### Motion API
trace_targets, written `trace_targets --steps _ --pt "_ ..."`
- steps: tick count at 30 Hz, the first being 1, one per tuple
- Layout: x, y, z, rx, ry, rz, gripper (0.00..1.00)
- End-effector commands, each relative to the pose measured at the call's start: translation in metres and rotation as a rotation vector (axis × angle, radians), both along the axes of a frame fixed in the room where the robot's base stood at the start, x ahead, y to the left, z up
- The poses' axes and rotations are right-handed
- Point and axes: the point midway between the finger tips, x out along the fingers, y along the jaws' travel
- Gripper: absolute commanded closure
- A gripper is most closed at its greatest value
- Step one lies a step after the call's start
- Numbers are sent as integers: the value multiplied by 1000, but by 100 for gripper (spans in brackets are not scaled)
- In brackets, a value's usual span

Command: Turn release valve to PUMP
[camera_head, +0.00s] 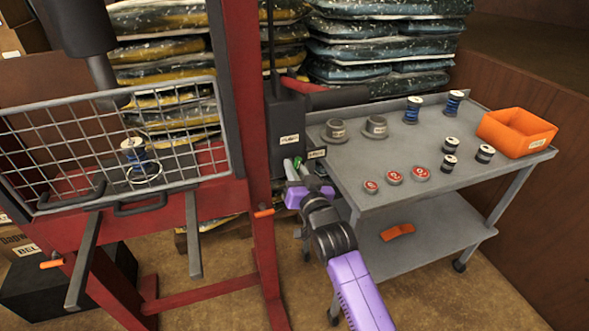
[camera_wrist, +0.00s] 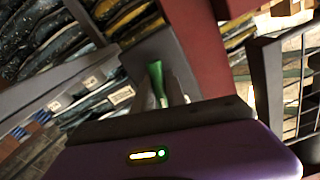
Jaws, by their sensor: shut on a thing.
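The release valve has a green handle (camera_wrist: 156,75), which shows between my gripper's fingers in the wrist view. In the head view a bit of the green handle (camera_head: 297,163) shows low on the dark pump box (camera_head: 287,125) beside the red press frame. My gripper (camera_head: 293,172) is at the handle, and its fingers (camera_wrist: 164,92) are closed around it. White labels (camera_head: 316,154) sit by the valve, but their words are too small to read for certain. Which label the handle points to cannot be told. The fingers hide part of the handle.
A grey cart (camera_head: 370,185) stands right of the pump, with spools, weights, red discs and an orange bin (camera_head: 516,132) on top. The red press frame (camera_head: 250,150) and a wire mesh guard (camera_head: 110,150) stand to the left. Stacked bags (camera_head: 385,45) are behind.

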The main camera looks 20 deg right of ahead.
Motion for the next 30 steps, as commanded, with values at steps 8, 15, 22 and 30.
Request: trace_targets --steps 8,15,22,30 --pt "0 0 -2 -239 4 0 100" --pt "0 0 -2 -388 3 0 100" --pt "0 0 -1 -465 2 0 100" --pt "0 0 -1 -490 1 0 100"
